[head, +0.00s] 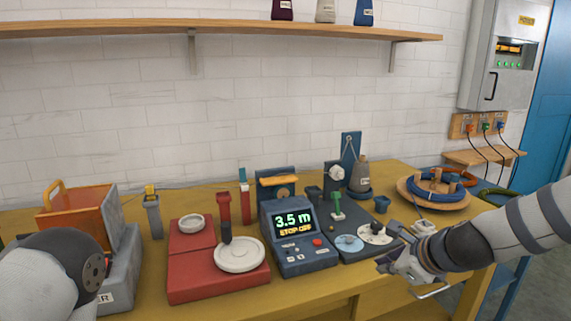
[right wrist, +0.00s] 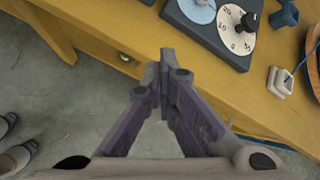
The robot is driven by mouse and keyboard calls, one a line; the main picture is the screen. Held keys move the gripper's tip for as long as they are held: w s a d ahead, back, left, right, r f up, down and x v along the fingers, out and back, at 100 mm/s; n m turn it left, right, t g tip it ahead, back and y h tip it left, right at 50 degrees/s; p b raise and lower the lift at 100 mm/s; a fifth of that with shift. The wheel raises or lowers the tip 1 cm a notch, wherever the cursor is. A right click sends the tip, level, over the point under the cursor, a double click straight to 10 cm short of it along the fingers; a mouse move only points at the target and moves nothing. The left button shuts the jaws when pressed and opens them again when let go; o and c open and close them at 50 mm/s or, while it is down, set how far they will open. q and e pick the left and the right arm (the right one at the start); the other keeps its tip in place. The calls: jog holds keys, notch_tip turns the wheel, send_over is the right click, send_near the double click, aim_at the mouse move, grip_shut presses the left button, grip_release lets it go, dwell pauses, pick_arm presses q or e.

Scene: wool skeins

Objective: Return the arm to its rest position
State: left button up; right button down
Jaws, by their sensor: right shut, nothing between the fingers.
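My right arm (head: 520,225) comes in from the right in the head view, over the right front edge of the yellow table (head: 340,285). My right gripper (head: 390,265) is at that edge, beside the dark dial board (head: 345,238). In the right wrist view the right gripper (right wrist: 164,75) is shut and empty, with its fingers meeting over the floor just off the table edge. Part of my left arm (head: 60,270) shows at the bottom left of the head view; its gripper is out of view.
A grey console (head: 300,262) reading "3.5 m" stands mid-table, right of a red base (head: 190,285) with a white disc. A wooden round plate (head: 408,190) carries a blue coil at the right. A small white block (right wrist: 280,80) lies near the edge.

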jog(key=s+a+f+n+g+h, duration=0.15)
jog(key=s+f+n+g, duration=0.35)
jog(key=s+f+n, duration=0.95)
jog(key=s+f+n+g, duration=0.1)
jog(key=s+f+n, duration=0.1)
jog(key=s, duration=0.8)
jog(key=s+d+f+n+g+h, duration=0.1)
jog(key=s+n, duration=0.4)
jog(key=s, duration=0.5)
jog(key=s+d+f+n+g, duration=0.1)
jog(key=s+f+n, duration=0.3)
jog(key=s, duration=0.7)
jog(key=shift+d+g, duration=0.2)
jog(key=shift+g, duration=0.6)
jog(key=shift+h, duration=0.25)
